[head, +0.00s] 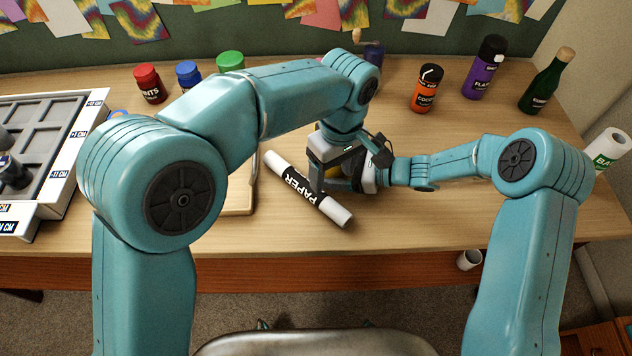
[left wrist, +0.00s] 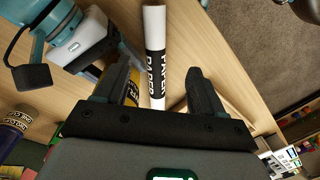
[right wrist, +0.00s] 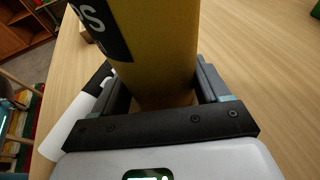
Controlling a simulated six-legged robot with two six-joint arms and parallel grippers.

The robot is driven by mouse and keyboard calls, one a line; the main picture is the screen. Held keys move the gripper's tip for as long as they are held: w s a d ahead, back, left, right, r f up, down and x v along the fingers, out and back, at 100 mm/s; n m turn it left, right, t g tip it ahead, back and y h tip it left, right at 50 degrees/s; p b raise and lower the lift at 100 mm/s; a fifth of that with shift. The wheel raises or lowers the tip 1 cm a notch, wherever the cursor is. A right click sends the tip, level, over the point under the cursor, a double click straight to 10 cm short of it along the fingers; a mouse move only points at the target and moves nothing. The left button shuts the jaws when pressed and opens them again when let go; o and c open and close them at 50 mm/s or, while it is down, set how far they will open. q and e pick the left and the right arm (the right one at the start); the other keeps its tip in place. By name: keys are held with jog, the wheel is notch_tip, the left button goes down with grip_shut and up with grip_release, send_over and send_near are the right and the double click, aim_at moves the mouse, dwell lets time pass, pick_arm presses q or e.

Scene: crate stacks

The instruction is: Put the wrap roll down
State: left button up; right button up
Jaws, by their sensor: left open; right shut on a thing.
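The wrap roll appears to be the white roll (head: 307,188) with a black PAPER label. It lies tilted on the wooden table in the head view, and it also shows in the left wrist view (left wrist: 154,20). My left gripper (left wrist: 160,72) is open, with its fingers on either side of the roll; contact cannot be told. In the head view the cylinder is mostly hidden by the two hands, just beyond the roll.
A grey compartment tray (head: 50,150) stands at the left. A tan board (head: 240,200) lies left of the roll. Orange (head: 426,90) and purple (head: 484,70) containers and a green bottle (head: 545,85) stand at the back right. The front right tabletop is clear.

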pick_arm(q)
jog(key=m, duration=3.4)
send_over(342, 212)
jog(key=shift+t+h, duration=0.3)
jog(key=shift+t, duration=0.1)
jog(key=f, duration=0.6)
jog(key=shift+w+a+f, duration=0.15)
jog(key=shift+w, duration=0.15)
jog(key=f, duration=0.5)
jog(key=shift+s+f, duration=0.2)
jog(key=shift+s, duration=0.1)
